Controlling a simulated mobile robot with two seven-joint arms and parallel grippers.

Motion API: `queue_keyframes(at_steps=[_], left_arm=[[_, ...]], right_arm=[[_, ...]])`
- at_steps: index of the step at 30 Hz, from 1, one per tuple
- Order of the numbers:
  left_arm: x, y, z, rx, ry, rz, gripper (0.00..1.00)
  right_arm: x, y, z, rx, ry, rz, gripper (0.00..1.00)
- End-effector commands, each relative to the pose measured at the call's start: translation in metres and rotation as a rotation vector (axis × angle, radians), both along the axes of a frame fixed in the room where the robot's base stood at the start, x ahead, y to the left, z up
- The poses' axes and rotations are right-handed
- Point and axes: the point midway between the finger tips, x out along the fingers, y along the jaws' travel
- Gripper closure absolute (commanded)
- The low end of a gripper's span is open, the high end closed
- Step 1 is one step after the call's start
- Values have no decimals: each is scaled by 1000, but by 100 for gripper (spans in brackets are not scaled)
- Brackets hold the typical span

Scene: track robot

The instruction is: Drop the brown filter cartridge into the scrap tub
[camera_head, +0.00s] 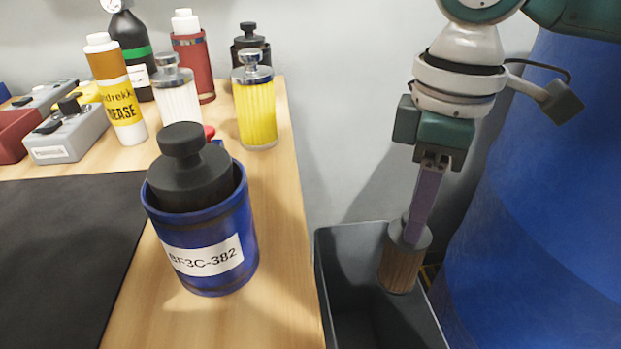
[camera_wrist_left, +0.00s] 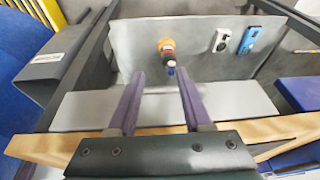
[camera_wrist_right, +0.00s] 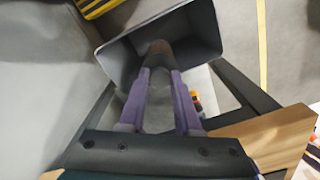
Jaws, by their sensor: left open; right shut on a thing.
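The brown filter cartridge (camera_head: 401,266) has a dark grey top and hangs upright from my right gripper (camera_head: 415,222). The right gripper is shut on its top, over the opening of the scrap tub (camera_head: 325,272). The tub is a dark grey, open box beside the table's right edge. In the right wrist view the cartridge (camera_wrist_right: 159,56) sits between the purple fingertips, with the tub (camera_wrist_right: 205,28) around and below it. My left gripper (camera_wrist_left: 158,78) shows only in its own wrist view, open with nothing between its fingers.
A blue canister labelled BF3C-382 (camera_head: 205,235) stands on the wooden table (camera_head: 285,310) near its right edge. A large blue surface (camera_head: 550,190) rises right of the tub.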

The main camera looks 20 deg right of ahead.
Motion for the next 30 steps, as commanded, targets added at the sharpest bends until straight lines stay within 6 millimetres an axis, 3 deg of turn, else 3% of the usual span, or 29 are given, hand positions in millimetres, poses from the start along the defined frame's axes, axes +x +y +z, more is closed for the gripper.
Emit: queue_keyframes(at_steps=[1, 10, 23, 24, 30], left_arm=[[0, 0, -15, 0, 0, 0, 50], [0, 0, -59, 0, 1, 1, 50], [0, -3, -65, -11, 2, 7, 50], [0, -3, -65, -12, 2, 7, 50], [-1, -3, -66, -12, 2, 7, 50]], right_arm=[[0, 0, -12, 0, -1, 0, 100], [0, 0, -41, 0, -1, -1, 100], [0, 0, -43, 0, 0, -1, 100], [0, 0, -43, 0, 0, -1, 64], [0, 0, -43, 0, 0, -1, 41]])
